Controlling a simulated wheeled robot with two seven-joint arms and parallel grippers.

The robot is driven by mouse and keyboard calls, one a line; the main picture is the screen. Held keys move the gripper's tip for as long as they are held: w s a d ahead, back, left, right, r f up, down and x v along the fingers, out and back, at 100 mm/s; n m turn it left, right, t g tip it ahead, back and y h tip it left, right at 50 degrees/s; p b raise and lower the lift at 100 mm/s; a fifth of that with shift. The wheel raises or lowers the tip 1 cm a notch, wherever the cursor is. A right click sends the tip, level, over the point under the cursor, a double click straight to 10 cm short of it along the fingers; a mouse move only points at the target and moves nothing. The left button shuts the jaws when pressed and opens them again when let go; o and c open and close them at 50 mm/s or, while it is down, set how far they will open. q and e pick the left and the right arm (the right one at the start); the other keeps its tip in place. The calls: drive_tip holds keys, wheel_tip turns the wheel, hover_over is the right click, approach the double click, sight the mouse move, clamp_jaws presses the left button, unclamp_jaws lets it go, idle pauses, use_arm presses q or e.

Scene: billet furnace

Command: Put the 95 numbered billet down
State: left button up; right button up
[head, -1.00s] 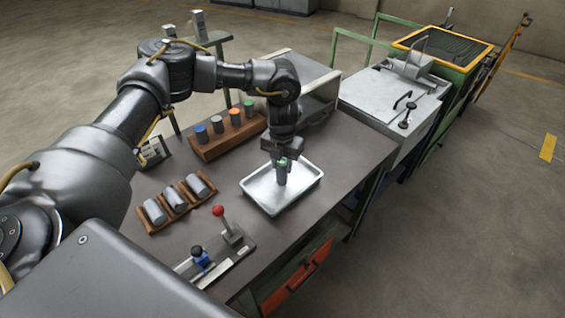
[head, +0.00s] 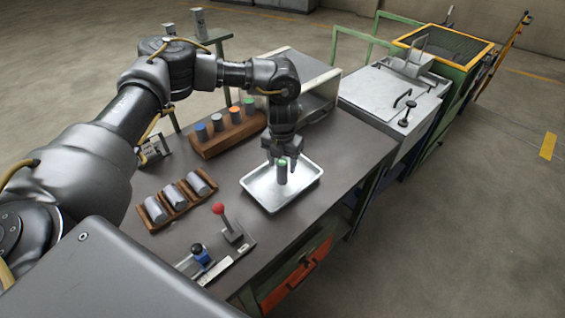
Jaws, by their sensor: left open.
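A grey billet with a green top (head: 282,173) stands upright in the shallow metal tray (head: 262,199) on the workbench. Its number cannot be read at this size. My left gripper (head: 282,162) is just above the billet, open, with its fingers at either side of the green top. My right gripper is not in the picture.
A wooden block (head: 228,140) behind holds several billets with coloured tops. A wooden rack (head: 176,203) at the left holds 3 grey cylinders lying tilted. A red-knobbed lever (head: 219,210) stands in front of the tray. The bench right of the tray is clear.

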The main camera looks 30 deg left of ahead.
use_arm(q)
wheel_tip(320, 180, up, 12)
drive_tip(key=b, duration=0.1)
drive_tip(key=shift+b, duration=0.4)
drive_tip(key=shift+d+f, duration=0.1)
drive_tip(key=shift+f, duration=0.05)
